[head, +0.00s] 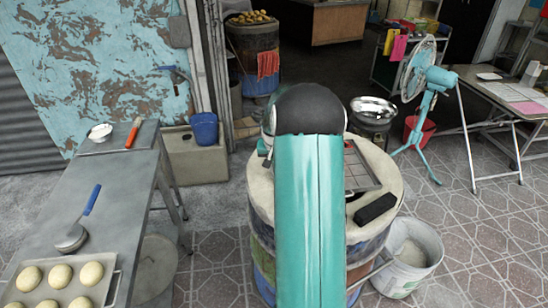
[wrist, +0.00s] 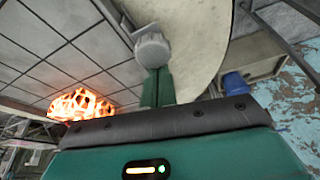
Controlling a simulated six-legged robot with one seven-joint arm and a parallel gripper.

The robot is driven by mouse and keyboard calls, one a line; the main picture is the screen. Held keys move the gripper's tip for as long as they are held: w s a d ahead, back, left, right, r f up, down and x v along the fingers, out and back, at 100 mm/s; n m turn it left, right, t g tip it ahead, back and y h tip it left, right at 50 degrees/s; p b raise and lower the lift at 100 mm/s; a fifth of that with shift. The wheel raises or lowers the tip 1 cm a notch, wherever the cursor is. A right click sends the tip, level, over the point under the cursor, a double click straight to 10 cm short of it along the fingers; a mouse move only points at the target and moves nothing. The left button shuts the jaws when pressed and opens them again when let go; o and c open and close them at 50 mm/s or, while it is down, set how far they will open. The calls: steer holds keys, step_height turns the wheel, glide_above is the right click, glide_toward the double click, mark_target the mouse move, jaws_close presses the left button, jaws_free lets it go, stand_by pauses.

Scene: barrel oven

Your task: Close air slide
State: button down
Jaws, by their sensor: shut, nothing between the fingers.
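The barrel oven (head: 390,185) has a pale round top and a worn blue and yellow side, and stands behind my teal arm in the head view. The arm hides its middle, and I cannot make out the air slide for sure. A thin metal bar (head: 372,272) sticks out low on the oven's right side. In the wrist view, my gripper's green fingers (wrist: 157,88) are together and hold nothing. A round grey knob-like piece (wrist: 152,50) shows right at their tips, in front of a pale curved surface (wrist: 195,40). I cannot tell whether they touch.
Flames (wrist: 82,104) burn at the left in the wrist view. A black block (head: 375,207) lies on the oven top. A white bucket (head: 410,255) stands close to the oven's right. A metal table (head: 125,200) with a bun tray (head: 112,288) is at the left.

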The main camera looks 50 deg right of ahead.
steer(key=shift+s+a+r, duration=0.1)
steer(key=shift+s+a, duration=0.25)
steer(key=shift+s, duration=0.1)
